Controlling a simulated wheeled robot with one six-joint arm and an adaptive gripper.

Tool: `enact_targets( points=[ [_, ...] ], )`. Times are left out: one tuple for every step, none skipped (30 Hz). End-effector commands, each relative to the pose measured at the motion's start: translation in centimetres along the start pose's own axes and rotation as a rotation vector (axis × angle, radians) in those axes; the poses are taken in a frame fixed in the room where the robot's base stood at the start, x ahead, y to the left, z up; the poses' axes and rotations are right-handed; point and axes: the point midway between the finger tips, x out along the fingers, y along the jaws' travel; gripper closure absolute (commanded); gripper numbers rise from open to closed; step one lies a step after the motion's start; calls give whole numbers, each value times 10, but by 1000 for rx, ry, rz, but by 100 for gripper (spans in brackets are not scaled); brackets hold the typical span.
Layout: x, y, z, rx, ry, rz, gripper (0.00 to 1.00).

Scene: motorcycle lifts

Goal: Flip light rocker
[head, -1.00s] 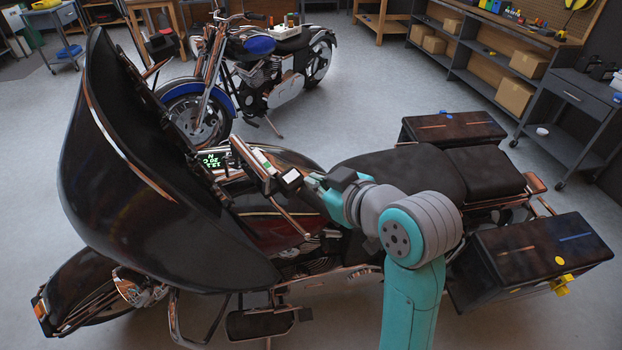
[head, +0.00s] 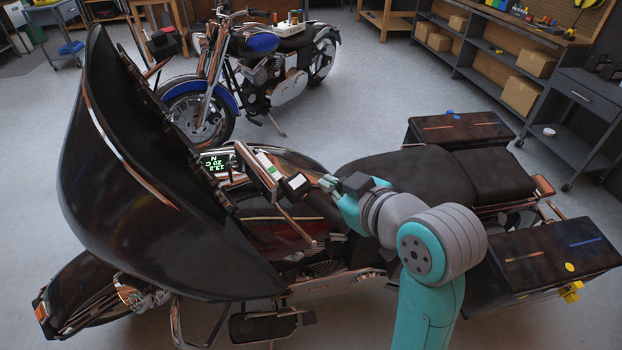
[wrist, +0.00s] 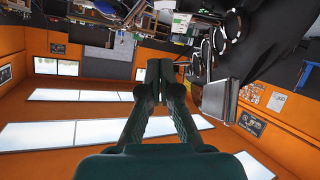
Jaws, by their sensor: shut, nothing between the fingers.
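A switch housing with white and green markings (head: 265,163) sits on the handlebar of the dark touring motorcycle, beside the lit green display (head: 215,163). A small black-and-white block (head: 295,186) is at its near right end. The light rocker itself is too small to tell apart, and so is its position. My gripper (head: 324,182) is shut and empty, just right of the block with what looks like a small gap. In the wrist view, my closed fingers (wrist: 160,72) point up the picture with nothing between them.
The large dark fairing (head: 130,190) rises left of the handlebar. The seat (head: 400,175) and panniers (head: 545,255) lie to the right. A blue motorcycle (head: 250,75) stands behind, with clear floor between. Shelving and a dark cart (head: 580,110) are at the right.

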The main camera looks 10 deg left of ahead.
Motion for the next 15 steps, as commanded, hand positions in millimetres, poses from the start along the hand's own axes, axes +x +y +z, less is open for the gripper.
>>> enact_targets(
  points=[
    [3,0,0,0,-1,-1,100],
    [6,0,0,1,-2,-2,100],
    [10,0,0,1,-2,-3,100],
    [14,0,0,1,-2,-3,100],
    [18,-1,0,0,-1,-3,100],
    [24,-1,0,0,-3,-4,100],
    [29,-1,0,0,-2,-3,100],
    [35,-1,0,0,-2,-3,100],
    [42,-1,0,0,-3,-4,100],
    [48,-1,0,0,-2,-4,100],
    [54,-1,1,0,-3,-4,100],
    [62,-1,0,0,-2,-4,100],
    [67,-1,0,0,-3,-3,100],
    [73,-1,1,1,-3,-3,100],
    [80,-1,0,1,-3,-3,100]
  ],
)
